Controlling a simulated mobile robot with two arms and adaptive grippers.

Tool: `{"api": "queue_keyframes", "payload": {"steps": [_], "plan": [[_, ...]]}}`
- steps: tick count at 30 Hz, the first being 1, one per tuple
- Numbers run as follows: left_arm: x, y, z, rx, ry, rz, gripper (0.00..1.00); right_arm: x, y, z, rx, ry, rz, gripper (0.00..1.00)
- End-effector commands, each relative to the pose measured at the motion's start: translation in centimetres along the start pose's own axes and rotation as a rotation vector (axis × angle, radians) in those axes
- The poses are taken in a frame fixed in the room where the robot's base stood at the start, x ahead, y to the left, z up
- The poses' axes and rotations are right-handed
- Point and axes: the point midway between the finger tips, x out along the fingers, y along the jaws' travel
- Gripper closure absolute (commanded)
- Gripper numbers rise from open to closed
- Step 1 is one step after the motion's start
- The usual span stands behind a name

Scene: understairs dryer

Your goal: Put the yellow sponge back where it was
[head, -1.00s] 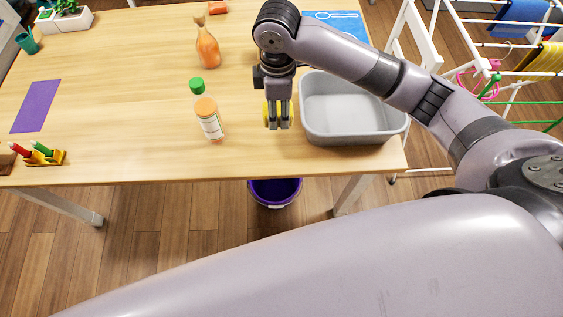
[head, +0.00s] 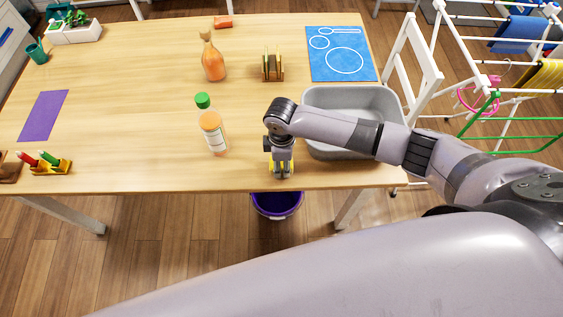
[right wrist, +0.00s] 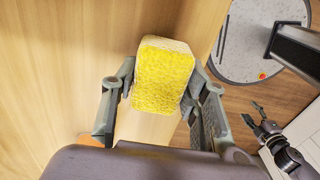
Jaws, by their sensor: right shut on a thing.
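The yellow sponge (right wrist: 163,80) is between the two fingers of my right gripper (right wrist: 160,105) in the right wrist view. In the head view, my right gripper (head: 281,172) points down near the table's front edge, left of the grey basin, and a bit of yellow shows at its fingers. It is shut on the sponge. Whether the sponge touches the table is unclear. My left gripper (right wrist: 254,115) shows small at the right of the wrist view, its fingers apart and empty; it is outside the head view.
A grey basin (head: 397,110) stands right of my right gripper. A small wooden rack (head: 272,76) and a blue mat (head: 315,66) are farther back. A purple bucket (head: 277,204) is under the front edge.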

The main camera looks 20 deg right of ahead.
Motion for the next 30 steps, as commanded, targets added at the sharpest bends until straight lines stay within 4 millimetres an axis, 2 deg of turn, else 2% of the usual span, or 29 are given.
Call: {"api": "queue_keyframes", "payload": {"steps": [3, 14, 15, 24, 30], "plan": [[-0.09, 0.01, 0.02, 0.0, -0.001, 0.0, 0.49, 1.0, -0.02, -0.05, -0.001, 0.0, 0.001, 0.85], [0.08, 0.04, 0.01, 0.001, 0.0, 0.0, 0.49, 1.4, 0.0, -0.01, -0.001, 0.0, 0.001, 0.85], [0.05, 0.04, 0.01, 0.001, 0.0, 0.001, 0.49, 1.39, 0.02, -0.01, -0.001, 0.0, 0.001, 0.58], [0.03, 0.06, -0.04, 0.001, 0.001, 0.001, 0.49, 1.33, 0.02, -0.01, -0.001, 0.0, 0.001, 0.39], [0.03, 0.07, -0.07, 0.001, 0.001, 0.001, 0.49, 1.32, 0.03, -0.01, -0.001, 0.0, 0.001, 0.39]]}}
